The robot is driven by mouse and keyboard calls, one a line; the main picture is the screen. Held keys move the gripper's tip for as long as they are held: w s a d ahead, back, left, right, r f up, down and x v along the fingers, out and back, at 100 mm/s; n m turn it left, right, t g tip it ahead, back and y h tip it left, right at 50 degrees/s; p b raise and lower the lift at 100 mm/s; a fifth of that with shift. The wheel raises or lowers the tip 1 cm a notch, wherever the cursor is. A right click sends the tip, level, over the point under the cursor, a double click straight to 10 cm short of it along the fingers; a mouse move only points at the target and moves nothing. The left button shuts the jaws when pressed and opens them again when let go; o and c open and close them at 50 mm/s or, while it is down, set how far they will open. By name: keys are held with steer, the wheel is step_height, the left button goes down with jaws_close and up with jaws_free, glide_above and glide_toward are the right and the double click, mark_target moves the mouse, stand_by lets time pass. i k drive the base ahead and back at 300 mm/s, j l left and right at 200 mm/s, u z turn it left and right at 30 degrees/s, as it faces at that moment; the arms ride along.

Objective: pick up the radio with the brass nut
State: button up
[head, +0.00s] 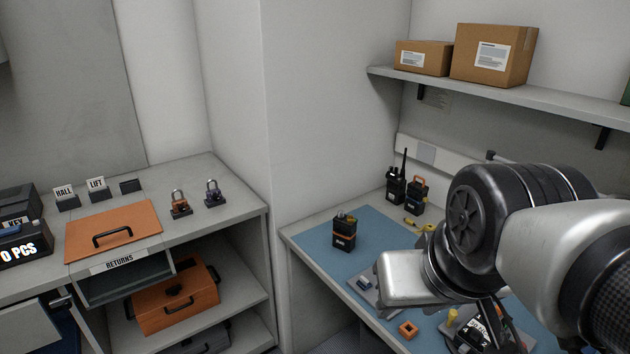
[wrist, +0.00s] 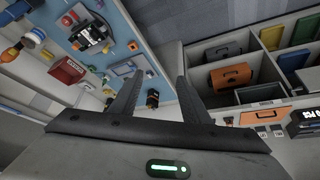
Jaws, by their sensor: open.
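A black radio (head: 344,236) with an orange band stands upright on the blue mat. Its top has small yellowish and orange parts, but I cannot tell whether one is a brass nut. Two more dark radios stand at the back, one with a long antenna (head: 396,187) and one with an orange loop on top (head: 416,196). My gripper (wrist: 160,80) is open and empty in the wrist view. A small dark radio with orange (wrist: 152,98) shows between its fingers, some distance beyond them. The fingers are not clear in the head view, where my arm covers the mat's right part.
The blue mat (head: 320,262) also bears a yellow item (head: 418,225), an orange square part (head: 408,329) and a dark labelled device (head: 478,335), partly hidden. A shelf (head: 560,101) with boxes hangs above. The left counter holds padlocks (head: 181,205) and an orange panel (head: 135,225).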

mark_target(344, 234)
steer(key=k+l+z, duration=0.15)
steer(key=k+z, duration=0.25)
steer(key=k, duration=0.25)
steer(key=z, duration=1.75)
steer(key=j+z, duration=0.1)
steer(key=j, duration=0.45)
steer(key=k+j+z, duration=0.1)
steer(key=j, duration=0.45)
steer(key=k+j, duration=0.1)
steer(key=j, duration=1.45)
steer(key=k+j, duration=0.15)
steer(key=j, duration=0.6)
